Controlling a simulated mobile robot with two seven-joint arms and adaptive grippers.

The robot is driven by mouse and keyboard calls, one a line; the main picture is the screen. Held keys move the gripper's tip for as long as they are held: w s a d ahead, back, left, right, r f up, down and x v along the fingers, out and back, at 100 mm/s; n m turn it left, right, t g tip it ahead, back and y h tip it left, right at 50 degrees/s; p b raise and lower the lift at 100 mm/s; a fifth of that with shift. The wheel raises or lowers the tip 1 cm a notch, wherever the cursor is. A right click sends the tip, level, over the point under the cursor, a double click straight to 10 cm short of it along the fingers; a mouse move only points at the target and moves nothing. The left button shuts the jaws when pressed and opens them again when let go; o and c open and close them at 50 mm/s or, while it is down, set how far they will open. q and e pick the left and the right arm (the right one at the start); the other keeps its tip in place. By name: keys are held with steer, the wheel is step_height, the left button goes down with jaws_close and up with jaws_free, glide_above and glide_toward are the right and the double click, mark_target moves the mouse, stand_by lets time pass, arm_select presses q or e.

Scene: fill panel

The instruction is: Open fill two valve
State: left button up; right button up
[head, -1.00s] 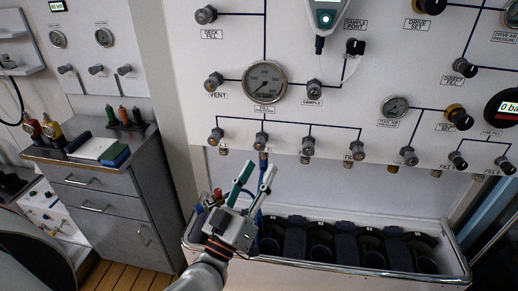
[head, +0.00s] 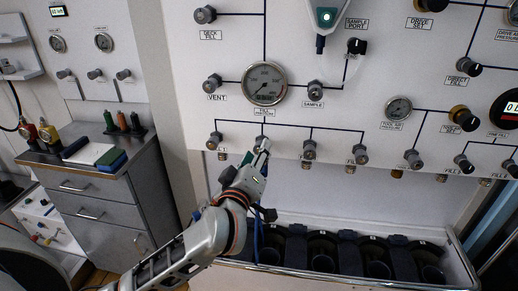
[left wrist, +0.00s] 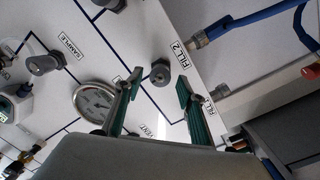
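The fill two valve is a dark grey round knob (left wrist: 160,72) beside the "FILL 2" label (left wrist: 180,53) in the left wrist view. My left gripper (left wrist: 160,76) is open, with its green-padded fingers on either side of the knob's line. I cannot tell whether the fingers touch it. In the head view my left gripper (head: 257,156) is up at the second valve of the lower row and mostly covers it. My right gripper is not in view.
Neighbouring knobs sit close by: the first (head: 215,141) on the left and the third (head: 309,150) on the right. A pressure gauge (head: 264,84) is above. A blue hose (left wrist: 245,22) runs near the panel's lower edge. A bin of bottle slots (head: 350,285) is below.

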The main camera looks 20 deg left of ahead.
arm_select(q)
steer(key=shift+w+a, duration=0.15)
steer(key=shift+w, duration=0.65)
steer(key=shift+w+a, duration=0.1)
steer(key=shift+w, duration=0.65)
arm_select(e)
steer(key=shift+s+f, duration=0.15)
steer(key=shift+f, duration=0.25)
arm_select(q)
steer(key=shift+c, duration=0.4)
